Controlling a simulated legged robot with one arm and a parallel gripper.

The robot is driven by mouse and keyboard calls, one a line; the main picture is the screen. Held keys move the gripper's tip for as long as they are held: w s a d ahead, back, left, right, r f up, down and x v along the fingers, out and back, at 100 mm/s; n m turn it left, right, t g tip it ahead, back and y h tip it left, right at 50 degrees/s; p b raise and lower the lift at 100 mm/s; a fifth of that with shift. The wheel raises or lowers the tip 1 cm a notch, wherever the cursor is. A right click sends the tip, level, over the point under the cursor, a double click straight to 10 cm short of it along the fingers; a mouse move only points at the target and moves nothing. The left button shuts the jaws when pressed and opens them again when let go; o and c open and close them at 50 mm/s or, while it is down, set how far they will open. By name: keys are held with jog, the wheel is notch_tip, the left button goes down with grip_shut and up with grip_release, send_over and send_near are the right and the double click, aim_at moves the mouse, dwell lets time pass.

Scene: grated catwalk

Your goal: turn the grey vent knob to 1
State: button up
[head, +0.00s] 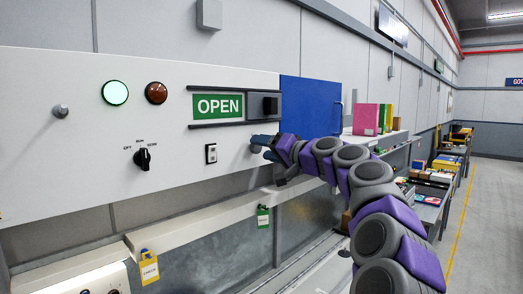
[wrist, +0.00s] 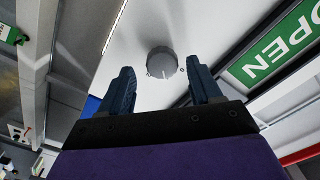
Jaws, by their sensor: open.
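The grey vent knob (wrist: 161,60) is round and sits on the white panel in the wrist view, with a pale pointer line on its face. Small marks beside it are too small to read. My gripper (wrist: 160,80) is open, its two dark blue fingers pointing towards the knob, which shows in the gap between them, apart from both. In the head view my gripper (head: 264,147) is close to the panel, right of the black-rimmed switch, and the knob (head: 255,149) is mostly hidden by it.
The white panel carries a green OPEN sign (head: 217,106) with a slider, a black rotary switch (head: 143,158), a small rocker switch (head: 211,153), two lamps and a round peg (head: 60,111). A blue door (head: 310,105) and a shelf with binders (head: 367,119) stand to the right.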

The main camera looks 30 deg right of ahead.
jog(key=v, duration=1.5)
jog(key=shift+s+d+b, duration=0.2)
jog(key=shift+s+b, duration=0.15)
jog(key=shift+b, duration=0.05)
jog(key=s+a+f+n+g+y+b, duration=0.1)
jog(key=a+f+g, duration=0.1)
jog(key=a+f, duration=0.35)
jog(key=a+f+n+g+b, duration=0.1)
jog(key=a+f+n+g, duration=0.1)
jog(key=a, duration=0.6)
jog(key=s+a+f+n+g+y, duration=0.1)
jog(key=a+f+g, duration=0.15)
jog(key=a, duration=0.45)
jog(key=s+a+f+n+g+h+b, duration=0.1)
jog(key=s+a+f+g, duration=0.15)
jog(key=a+f, duration=0.35)
jog(key=s+a+f+n+g+b, duration=0.15)
jog(key=s+a+f, duration=0.25)
jog(key=f, duration=0.4)
jog(key=s+d+f+g+h+b, duration=0.1)
jog(key=s+d+f+g+h, duration=0.1)
jog(key=s+f, duration=1)
jog(key=s+d+f+m+g+h+b, duration=0.1)
jog(key=s+f+g+h, duration=0.4)
jog(key=s+f, duration=0.8)
jog(key=shift+s+d+f+g+b, duration=0.3)
jog(key=shift+d+f+g+b, duration=0.15)
jog(key=shift+d+g, duration=0.3)
